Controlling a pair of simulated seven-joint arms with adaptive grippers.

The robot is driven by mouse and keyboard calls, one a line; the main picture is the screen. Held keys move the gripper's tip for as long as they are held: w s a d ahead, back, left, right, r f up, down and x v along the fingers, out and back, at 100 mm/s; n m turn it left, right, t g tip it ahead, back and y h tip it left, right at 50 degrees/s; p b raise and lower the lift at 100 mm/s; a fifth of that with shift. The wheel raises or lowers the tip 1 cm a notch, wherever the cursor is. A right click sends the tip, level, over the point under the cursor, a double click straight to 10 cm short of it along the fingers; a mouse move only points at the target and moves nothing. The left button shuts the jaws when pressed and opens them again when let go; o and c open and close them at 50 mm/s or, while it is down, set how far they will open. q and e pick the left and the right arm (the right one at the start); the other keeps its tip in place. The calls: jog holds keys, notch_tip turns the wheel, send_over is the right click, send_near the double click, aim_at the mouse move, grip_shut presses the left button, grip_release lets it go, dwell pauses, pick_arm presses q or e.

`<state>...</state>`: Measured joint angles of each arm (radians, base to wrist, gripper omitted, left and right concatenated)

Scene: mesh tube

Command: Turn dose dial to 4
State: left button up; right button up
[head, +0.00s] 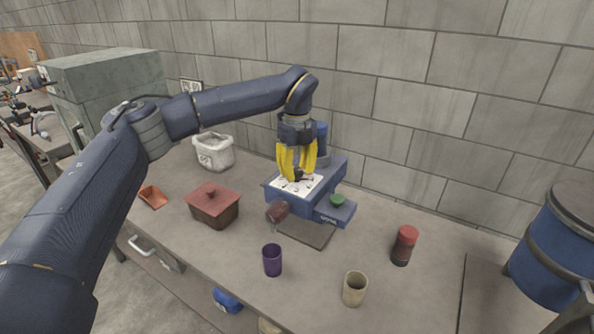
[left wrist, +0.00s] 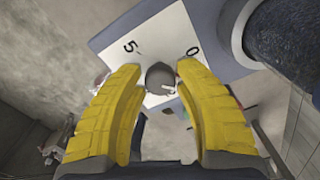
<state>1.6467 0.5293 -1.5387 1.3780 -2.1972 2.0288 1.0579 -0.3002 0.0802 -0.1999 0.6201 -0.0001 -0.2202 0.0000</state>
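The dosing machine (head: 318,207) is a blue box with a white panel (head: 315,184) on its sloped top, on the bench. In the left wrist view the white dial plate (left wrist: 122,30) shows a 5 and a 0; other numbers are hidden. The grey dial knob (left wrist: 159,74) has a light mark near its lower edge; I cannot tell which number it points to. My left gripper (head: 298,178) points down over the panel. Its yellow fingers (left wrist: 159,72) stand apart on either side of the knob, with visible gaps. My right gripper is not in view.
Around the machine stand a lidded red-brown box (head: 213,206), a purple cup (head: 272,260), a beige cup (head: 355,289), a red-capped jar (head: 404,246) and a white container (head: 214,151). A large blue drum (head: 560,250) is at right.

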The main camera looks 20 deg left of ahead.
pick_arm(q)
grip_shut()
